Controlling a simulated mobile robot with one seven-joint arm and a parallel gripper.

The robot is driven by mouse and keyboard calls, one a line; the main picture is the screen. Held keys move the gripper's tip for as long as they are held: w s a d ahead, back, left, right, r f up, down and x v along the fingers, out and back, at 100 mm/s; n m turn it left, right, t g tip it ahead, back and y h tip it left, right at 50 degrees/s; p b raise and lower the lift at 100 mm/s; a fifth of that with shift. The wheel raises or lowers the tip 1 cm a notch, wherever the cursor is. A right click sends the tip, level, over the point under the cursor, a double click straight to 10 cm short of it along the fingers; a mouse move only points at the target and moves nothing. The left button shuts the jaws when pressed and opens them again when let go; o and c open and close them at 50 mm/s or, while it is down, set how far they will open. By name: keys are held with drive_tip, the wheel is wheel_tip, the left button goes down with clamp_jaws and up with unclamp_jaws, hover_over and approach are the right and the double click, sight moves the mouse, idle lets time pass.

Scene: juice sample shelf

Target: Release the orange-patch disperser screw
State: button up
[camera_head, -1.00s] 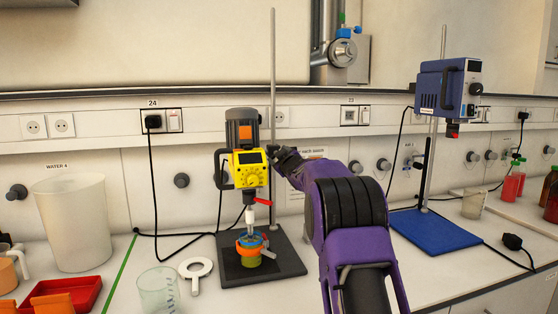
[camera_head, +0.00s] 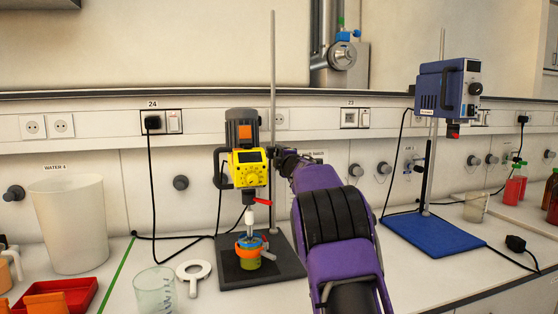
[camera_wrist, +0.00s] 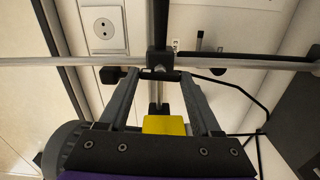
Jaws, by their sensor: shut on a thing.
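The disperser with the orange patch (camera_head: 244,132) is a grey motor over a yellow control body (camera_head: 248,169), mounted on a stand rod (camera_head: 273,70). In the wrist view, a dark clamp block (camera_wrist: 158,58) sits on the metal rod, with a dark screw (camera_wrist: 160,75) facing me. My gripper (camera_wrist: 159,77) is shut on this screw, its two fingers converging at it. In the head view, my gripper (camera_head: 283,158) is beside the stand rod, right of the yellow body, and its fingertips are mostly hidden.
A second, blue stirrer (camera_head: 447,88) is at right over a blue base (camera_head: 435,236).

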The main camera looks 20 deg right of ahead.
drive_tip(key=shift+n, duration=0.5)
drive_tip(key=o, duration=1.4)
drive_tip(key=shift+s, duration=0.1)
drive_tip(key=s+b, duration=0.2)
drive_tip(key=s, duration=1.5)
drive_tip(key=shift+s, duration=0.15)
drive_tip(key=shift+f, duration=0.15)
